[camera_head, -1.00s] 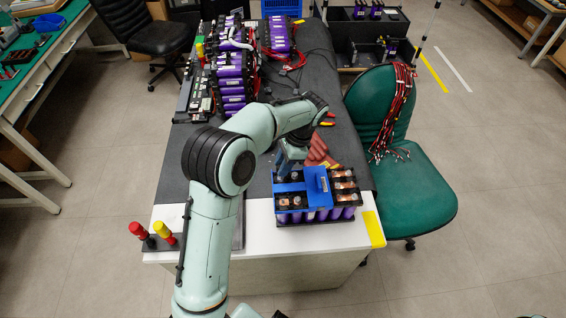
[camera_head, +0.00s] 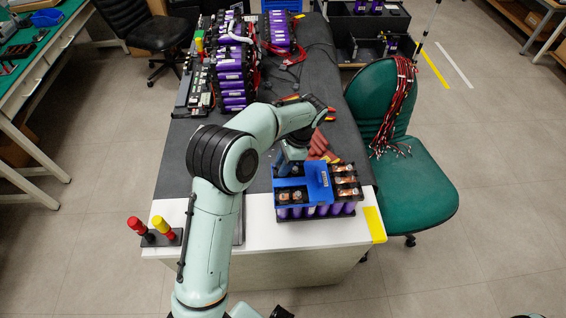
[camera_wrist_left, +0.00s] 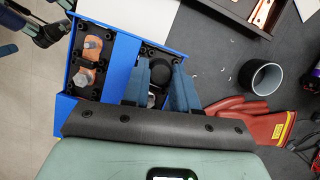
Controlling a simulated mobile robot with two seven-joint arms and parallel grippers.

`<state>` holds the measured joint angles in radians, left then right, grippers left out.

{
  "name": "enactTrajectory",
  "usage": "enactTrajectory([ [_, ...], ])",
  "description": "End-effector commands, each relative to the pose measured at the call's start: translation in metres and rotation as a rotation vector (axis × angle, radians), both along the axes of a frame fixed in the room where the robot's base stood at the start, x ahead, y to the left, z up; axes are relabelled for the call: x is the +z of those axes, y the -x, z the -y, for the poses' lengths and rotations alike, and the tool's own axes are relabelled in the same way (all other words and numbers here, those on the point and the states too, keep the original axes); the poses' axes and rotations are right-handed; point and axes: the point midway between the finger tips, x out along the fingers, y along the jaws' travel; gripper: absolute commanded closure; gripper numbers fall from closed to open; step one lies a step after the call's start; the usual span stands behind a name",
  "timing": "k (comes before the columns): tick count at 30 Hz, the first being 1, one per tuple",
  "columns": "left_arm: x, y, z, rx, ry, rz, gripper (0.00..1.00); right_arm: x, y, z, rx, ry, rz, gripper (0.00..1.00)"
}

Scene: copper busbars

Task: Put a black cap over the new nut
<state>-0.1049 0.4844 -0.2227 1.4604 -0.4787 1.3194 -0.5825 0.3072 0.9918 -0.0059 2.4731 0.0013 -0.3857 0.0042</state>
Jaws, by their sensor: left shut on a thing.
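My left gripper (camera_wrist_left: 161,92) is shut on a black round cap (camera_wrist_left: 158,68), which shows between its two blue fingers in the left wrist view. It is over the blue-framed part of the battery module. The blue frame (camera_head: 318,184) lies on top of the module of purple cells (camera_head: 318,211). My right gripper is not in view.
Red gloves (camera_wrist_left: 240,117) and a dark roll (camera_wrist_left: 261,77) lie beside the module. Red and yellow handled tools (camera_head: 157,228) stand at the table's front left. Larger battery packs (camera_head: 232,75) stand farther back. A green chair (camera_head: 412,175) is close on the right.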

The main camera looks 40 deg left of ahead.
Motion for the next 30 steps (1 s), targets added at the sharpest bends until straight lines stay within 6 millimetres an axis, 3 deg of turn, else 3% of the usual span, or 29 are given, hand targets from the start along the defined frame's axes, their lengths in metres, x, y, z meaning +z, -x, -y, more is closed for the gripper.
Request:
enactTrajectory([
  [6, -0.0013, 0.0, -0.0001, 0.0, 0.0, -0.001, 1.0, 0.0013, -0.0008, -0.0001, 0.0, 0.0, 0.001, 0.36],
  [7, -0.0016, 0.0, -0.0001, 0.0, -0.001, -0.001, 0.69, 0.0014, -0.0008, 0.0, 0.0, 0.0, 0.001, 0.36],
  [9, -0.0018, 0.0001, 0.0, 0.0, 0.0, -0.001, 0.46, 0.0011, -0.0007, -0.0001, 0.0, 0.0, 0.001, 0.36],
  [10, -0.0019, 0.0002, 0.0001, 0.0, 0.0, -0.001, 0.42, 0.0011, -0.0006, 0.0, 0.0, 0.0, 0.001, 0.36],
  [25, -0.0038, 0.0022, 0.0028, 0.0, 0.005, -0.011, 0.42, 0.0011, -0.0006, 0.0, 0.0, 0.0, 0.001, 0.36],
  [30, 0.0055, 0.002, 0.003, -0.001, 0.006, -0.011, 0.42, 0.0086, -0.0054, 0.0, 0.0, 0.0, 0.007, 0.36],
])
